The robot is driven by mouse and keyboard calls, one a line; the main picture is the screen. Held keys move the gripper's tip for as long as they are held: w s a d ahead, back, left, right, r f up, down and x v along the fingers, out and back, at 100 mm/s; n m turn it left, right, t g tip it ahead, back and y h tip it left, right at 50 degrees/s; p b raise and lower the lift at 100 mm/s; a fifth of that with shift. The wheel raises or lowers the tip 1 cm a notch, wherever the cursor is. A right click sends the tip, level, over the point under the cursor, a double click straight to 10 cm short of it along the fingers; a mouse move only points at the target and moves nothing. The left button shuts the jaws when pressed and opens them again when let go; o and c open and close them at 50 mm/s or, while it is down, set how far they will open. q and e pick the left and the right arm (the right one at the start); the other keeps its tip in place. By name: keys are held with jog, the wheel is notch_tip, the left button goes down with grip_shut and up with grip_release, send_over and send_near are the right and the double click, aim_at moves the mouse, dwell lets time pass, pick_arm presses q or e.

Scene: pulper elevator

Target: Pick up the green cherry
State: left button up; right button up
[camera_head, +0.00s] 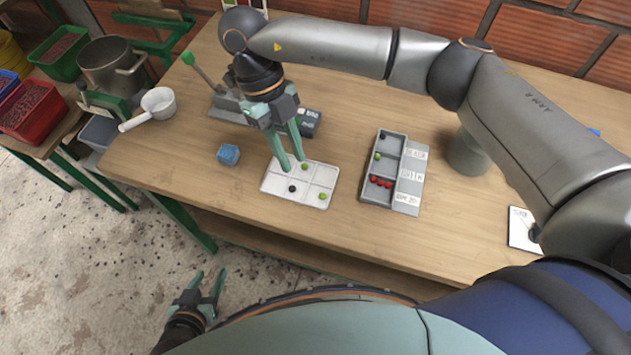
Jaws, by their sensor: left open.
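A white divided tray (271,186) lies on the wooden table. It holds a green cherry (305,167) in a far compartment, another green cherry (323,196) in a near right compartment and a black cherry (292,188) near its middle left. My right gripper (295,165) points down over the tray's far edge, its fingers apart with nothing seen between them. One fingertip is close beside the far green cherry; I cannot tell whether they touch. My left gripper (208,285) is open and empty, low in front of the table, over the floor.
A grey sorting box (369,196) right of the tray holds a black, a green and several red cherries. A grey device (226,108) with a green-knobbed lever stands behind. The table's front is clear.

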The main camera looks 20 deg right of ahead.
jog(key=w+d, duration=0.1)
jog(key=h+p, duration=0.1)
send_over(321, 194)
jog(key=w+a, duration=0.2)
jog(key=f, duration=0.5)
jog(key=shift+w+d+f, duration=0.2)
jog(key=shift+d+f, duration=0.05)
jog(key=shift+f, duration=0.15)
jog(key=p+x, duration=0.1)
jog(key=x, duration=0.4)
jog(key=shift+f+p, duration=0.1)
jog(key=shift+p, duration=0.2)
grip_shut()
jog(key=shift+a, duration=0.1)
